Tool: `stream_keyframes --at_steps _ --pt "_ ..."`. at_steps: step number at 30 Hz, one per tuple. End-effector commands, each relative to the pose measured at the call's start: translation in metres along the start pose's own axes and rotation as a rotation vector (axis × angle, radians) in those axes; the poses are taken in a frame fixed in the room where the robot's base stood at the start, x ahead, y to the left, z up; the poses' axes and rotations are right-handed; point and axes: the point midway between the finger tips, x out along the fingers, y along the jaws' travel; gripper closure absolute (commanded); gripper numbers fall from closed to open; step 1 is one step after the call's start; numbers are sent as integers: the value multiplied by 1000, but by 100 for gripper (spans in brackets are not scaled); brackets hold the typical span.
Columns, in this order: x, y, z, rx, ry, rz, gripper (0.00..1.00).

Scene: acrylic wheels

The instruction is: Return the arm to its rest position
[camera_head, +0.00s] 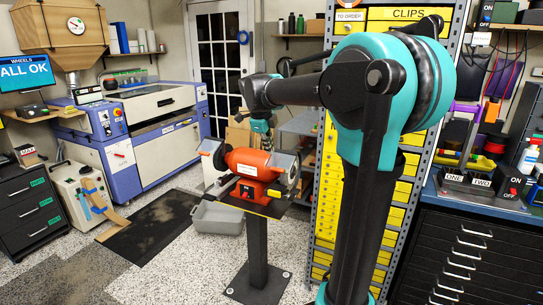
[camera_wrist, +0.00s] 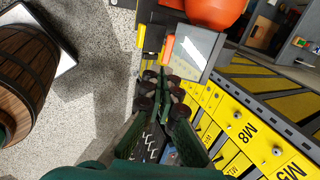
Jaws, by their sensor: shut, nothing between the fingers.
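My gripper (camera_wrist: 160,90) is in the lower middle of the wrist view, its dark-tipped green fingers close together with nothing held between them. My arm (camera_head: 345,90) is in the head view, with a large teal shoulder at the right and dark links reaching left to a bent elbow. The forearm hangs down behind the orange bench grinder (camera_head: 250,165), which hides its lower end. In the wrist view the orange grinder body (camera_wrist: 215,12) is above and right of the fingers, apart from them.
A yellow drawer cabinet (camera_head: 330,220) stands close right of the grinder; its drawers (camera_wrist: 240,130) fill the lower right of the wrist view. A wooden barrel (camera_wrist: 25,75) is at left there. A grey bin (camera_head: 217,218) lies on the floor.

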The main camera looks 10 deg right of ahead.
Motion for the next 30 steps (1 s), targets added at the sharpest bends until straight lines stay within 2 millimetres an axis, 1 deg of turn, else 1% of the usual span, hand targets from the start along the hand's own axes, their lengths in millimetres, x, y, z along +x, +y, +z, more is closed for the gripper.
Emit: stream_keyframes --at_steps 1,3,7,11,14,18,23,29,30 --pt "-7 1 0 -1 0 0 100" --pt "-15 2 0 -1 0 0 100" --pt "-23 3 0 -5 0 0 100" --pt "-17 12 -8 -78 -7 6 100" --pt "-2 28 -21 -222 -20 15 100" --pt "27 61 -47 -503 -53 26 100" --pt "58 103 -77 -835 -96 23 100" --pt "92 161 -116 -1248 -152 -5 100" --pt "99 173 -124 -1331 -163 -13 100"
